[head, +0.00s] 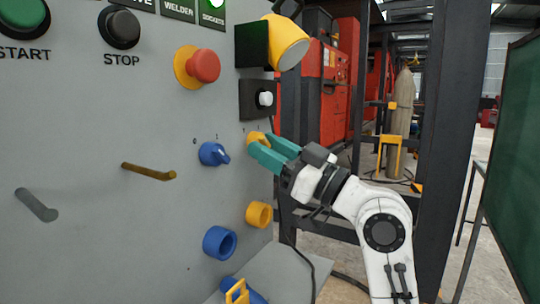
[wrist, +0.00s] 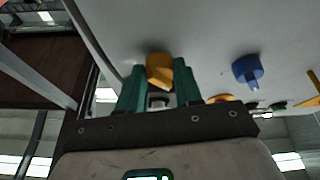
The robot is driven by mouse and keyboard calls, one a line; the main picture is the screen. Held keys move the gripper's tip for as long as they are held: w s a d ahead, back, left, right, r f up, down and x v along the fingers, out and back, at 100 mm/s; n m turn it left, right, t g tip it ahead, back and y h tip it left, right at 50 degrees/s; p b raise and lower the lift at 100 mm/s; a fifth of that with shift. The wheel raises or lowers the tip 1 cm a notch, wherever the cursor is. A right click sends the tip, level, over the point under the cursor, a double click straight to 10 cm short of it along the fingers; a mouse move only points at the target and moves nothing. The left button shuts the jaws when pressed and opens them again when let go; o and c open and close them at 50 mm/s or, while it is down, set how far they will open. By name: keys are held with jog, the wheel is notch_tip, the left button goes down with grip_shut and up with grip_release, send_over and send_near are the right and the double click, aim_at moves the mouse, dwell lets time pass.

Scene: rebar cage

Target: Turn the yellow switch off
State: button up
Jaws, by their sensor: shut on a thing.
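The yellow switch (head: 256,138) is a small knob on the right part of the grey panel, to the right of the blue switch (head: 213,154). In the wrist view the yellow switch (wrist: 160,70) sits between the green fingers of my gripper (wrist: 160,88). In the head view my gripper (head: 271,148) reaches in from the right, with its fingers around the knob. It is shut on the yellow switch. The fingers partly hide the knob in the head view, so its pointing direction is hard to tell there.
A yellow socket (head: 259,214) and a blue socket (head: 219,242) are below on the panel. A white button (head: 265,99) and a yellow lamp (head: 288,42) are above. A brass hook (head: 148,172) sticks out at left. A dark steel post (head: 447,150) stands right of my arm.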

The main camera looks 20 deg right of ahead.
jog(key=o, duration=0.8)
jog(key=shift+c, duration=0.2)
jog(key=p+v, duration=0.1)
jog(key=v, duration=0.9)
jog(key=shift+s+d+f, duration=0.2)
jog(key=shift+s, duration=0.1)
